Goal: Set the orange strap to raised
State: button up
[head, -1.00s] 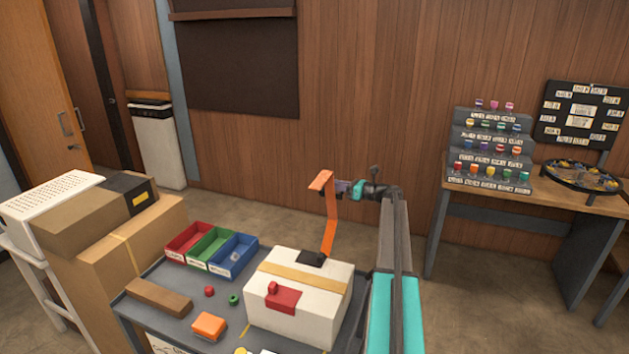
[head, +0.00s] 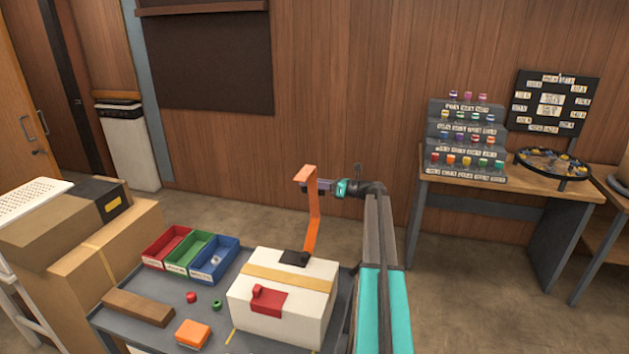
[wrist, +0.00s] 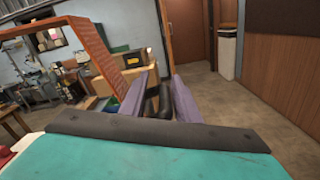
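The orange strap (head: 313,220) stands upright from a black mount (head: 294,257) on the white box (head: 318,275). Its upper end is bent over to the left. In the wrist view the strap (wrist: 98,58) is large at the left, outside the fingers. Whether a finger touches the strap is unclear.
The box stands on a grey table (head: 253,338) with red, green and blue bins (head: 213,268), a brown block (head: 138,307), an orange block (head: 193,334) and small parts. A red piece (head: 268,301) is on the box front. Cardboard boxes (head: 125,250) stand left.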

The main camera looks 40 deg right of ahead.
jog(key=shift+w+a+f, duration=0.1)
jog(key=shift+a+f, duration=0.2)
jog(key=shift+f, duration=0.15)
jog(key=shift+s+d+f+b, duration=0.1)
jog(key=shift+s+d+b, duration=0.15)
jog(key=shift+s+b, duration=0.15)
jog(key=b+v, duration=0.3)
jog(key=v, duration=1)
jog(key=shift+d+r+b, duration=0.3)
jog(key=shift+r, duration=0.3)
jog(key=shift+s, duration=0.1)
